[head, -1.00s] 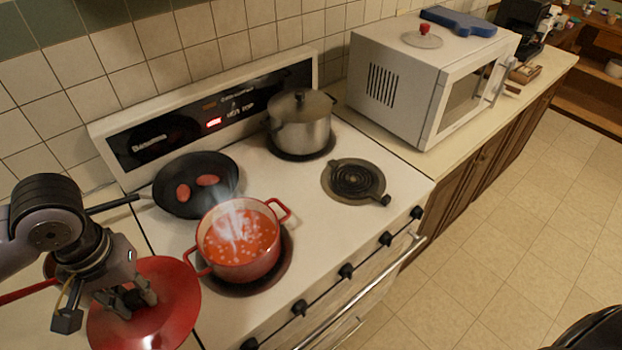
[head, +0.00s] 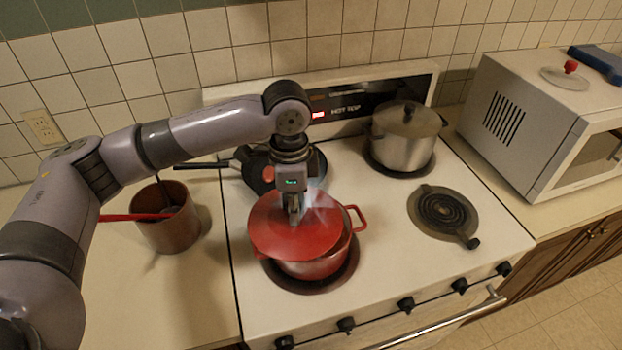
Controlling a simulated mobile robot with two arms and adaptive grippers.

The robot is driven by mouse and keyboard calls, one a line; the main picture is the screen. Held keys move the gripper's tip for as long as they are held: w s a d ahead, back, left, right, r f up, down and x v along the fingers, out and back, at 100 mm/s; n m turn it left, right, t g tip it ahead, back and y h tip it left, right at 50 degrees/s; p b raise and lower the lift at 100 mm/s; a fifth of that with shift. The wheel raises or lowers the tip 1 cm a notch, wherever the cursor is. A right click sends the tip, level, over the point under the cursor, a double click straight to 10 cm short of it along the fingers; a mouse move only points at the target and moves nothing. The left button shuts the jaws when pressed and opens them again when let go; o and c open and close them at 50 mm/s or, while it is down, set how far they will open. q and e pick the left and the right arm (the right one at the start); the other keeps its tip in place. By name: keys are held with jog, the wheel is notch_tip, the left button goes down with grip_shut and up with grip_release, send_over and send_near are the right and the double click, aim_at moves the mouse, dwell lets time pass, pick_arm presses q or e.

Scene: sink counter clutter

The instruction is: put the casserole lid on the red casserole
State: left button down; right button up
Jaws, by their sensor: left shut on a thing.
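The red casserole (head: 318,268) stands on the front left burner of the stove, with one handle showing at its right. My left gripper (head: 294,217) points down over it and is shut on the red casserole lid (head: 285,240). The lid is over the pot, shifted to the left, so part of the opening shows at the right with steam rising. I cannot tell whether the lid touches the rim. The gripper hides the lid's knob. My right gripper is not in view.
A frying pan (head: 316,165) sits on the back left burner, partly behind my arm. A steel pot (head: 404,138) stands back right; the front right burner (head: 443,208) is empty. A brown crock (head: 168,222) with utensils stands left. A microwave (head: 545,120) carries a glass lid (head: 566,75).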

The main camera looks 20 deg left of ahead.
aim_at(310, 207)
pick_arm(q)
jog(key=m, duration=0.1)
jog(key=r+m+p, duration=0.1)
jog(key=m, duration=0.2)
jog(key=shift+w+d+r+m, duration=0.15)
jog(key=shift+w+d+m, duration=0.2)
jog(key=shift+w+m, duration=0.05)
jog(key=m+p, duration=0.1)
jog(key=m, duration=0.1)
jog(key=m+p, duration=0.1)
jog(key=m, duration=0.1)
jog(key=w+m, duration=0.1)
jog(key=m, duration=0.1)
jog(key=shift+w+d+r+m+p, duration=0.1)
jog(key=shift+d+r+m+p, duration=0.25)
jog(key=shift+r+m+p, duration=0.05)
jog(key=m, duration=0.2)
jog(key=m+p, duration=0.1)
jog(key=m, duration=0.1)
jog(key=w+m, duration=0.1)
jog(key=m, duration=0.1)
jog(key=shift+d+r+m+p, duration=0.25)
jog(key=shift+d+m+p, duration=0.15)
jog(key=shift+w+m, duration=0.1)
jog(key=shift+m, duration=0.4)
